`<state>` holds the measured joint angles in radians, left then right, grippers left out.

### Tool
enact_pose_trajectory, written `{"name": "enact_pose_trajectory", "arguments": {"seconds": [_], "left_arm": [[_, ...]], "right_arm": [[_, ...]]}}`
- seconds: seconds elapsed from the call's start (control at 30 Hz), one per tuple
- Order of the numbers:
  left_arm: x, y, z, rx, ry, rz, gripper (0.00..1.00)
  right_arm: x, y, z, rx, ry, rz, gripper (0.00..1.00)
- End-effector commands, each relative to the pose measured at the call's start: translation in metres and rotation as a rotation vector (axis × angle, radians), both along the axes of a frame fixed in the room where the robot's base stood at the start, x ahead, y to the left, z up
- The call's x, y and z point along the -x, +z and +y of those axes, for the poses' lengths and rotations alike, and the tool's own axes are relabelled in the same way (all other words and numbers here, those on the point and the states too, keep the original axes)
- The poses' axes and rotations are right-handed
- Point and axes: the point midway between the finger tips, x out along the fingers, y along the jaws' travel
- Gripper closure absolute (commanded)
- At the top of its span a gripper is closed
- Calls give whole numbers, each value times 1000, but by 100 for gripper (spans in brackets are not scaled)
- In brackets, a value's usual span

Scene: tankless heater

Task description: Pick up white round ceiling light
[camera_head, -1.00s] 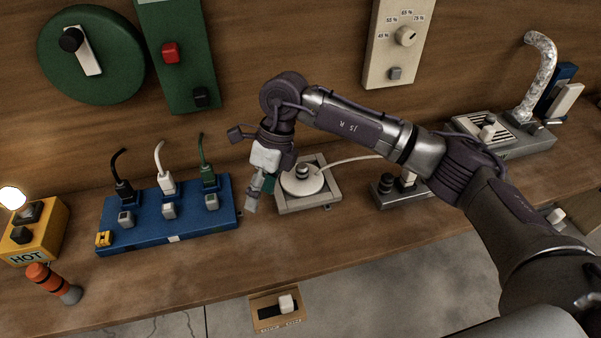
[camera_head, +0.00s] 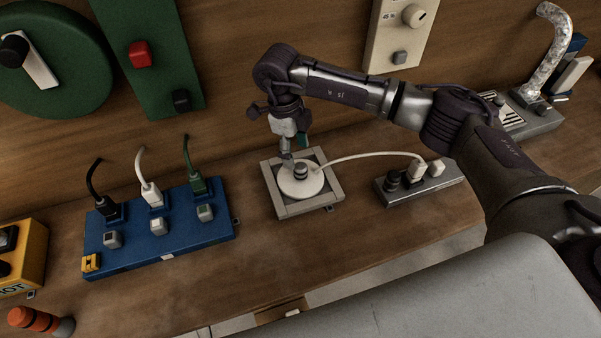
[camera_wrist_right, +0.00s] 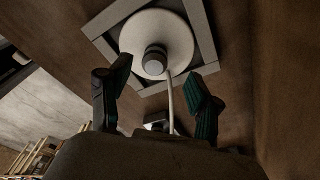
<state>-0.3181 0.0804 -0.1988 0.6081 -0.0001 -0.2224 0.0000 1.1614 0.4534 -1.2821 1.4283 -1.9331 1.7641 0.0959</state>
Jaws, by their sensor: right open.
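The white round ceiling light (camera_head: 297,188) is a flat white disc with a dark and grey knob at its centre. It lies in a square grey frame (camera_head: 332,195) on the wooden bench, and a white cord runs from it to the right. My right gripper (camera_head: 294,150) is above the far side of the disc, close to the knob. In the right wrist view, the disc (camera_wrist_right: 175,33) shows beyond the two spread fingers of the gripper (camera_wrist_right: 160,85), with nothing between their tips. My left gripper is in no view.
A blue power strip (camera_head: 160,238) with several plugs stands left of the frame. A grey socket strip (camera_head: 433,184) with the cord's white plug stands to the right. Green panels (camera_head: 150,55) and a beige dial panel (camera_head: 397,35) are on the back wall. Bare bench lies in front of the frame.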

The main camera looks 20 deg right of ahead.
Motion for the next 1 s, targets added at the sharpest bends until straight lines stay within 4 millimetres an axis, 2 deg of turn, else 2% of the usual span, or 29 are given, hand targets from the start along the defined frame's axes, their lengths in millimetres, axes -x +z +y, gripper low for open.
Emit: {"name": "enact_pose_trajectory", "arguments": {"seconds": [0.17,0.3,0.4,0.57,0.8,0.83,1.0], "left_arm": [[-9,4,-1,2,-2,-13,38],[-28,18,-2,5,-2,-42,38],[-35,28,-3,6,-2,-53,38],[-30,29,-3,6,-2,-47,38],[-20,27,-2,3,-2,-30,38],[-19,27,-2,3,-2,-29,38],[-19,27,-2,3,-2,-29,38]], "right_arm": [[2,-12,-2,0,0,0,37],[10,-25,-5,1,1,4,37],[17,-39,-7,2,0,4,37],[16,-59,-8,-1,-1,1,37],[16,-62,-8,-1,1,-2,37],[16,-62,-8,-2,1,-1,38],[16,-62,-8,-2,1,-1,67]]}}
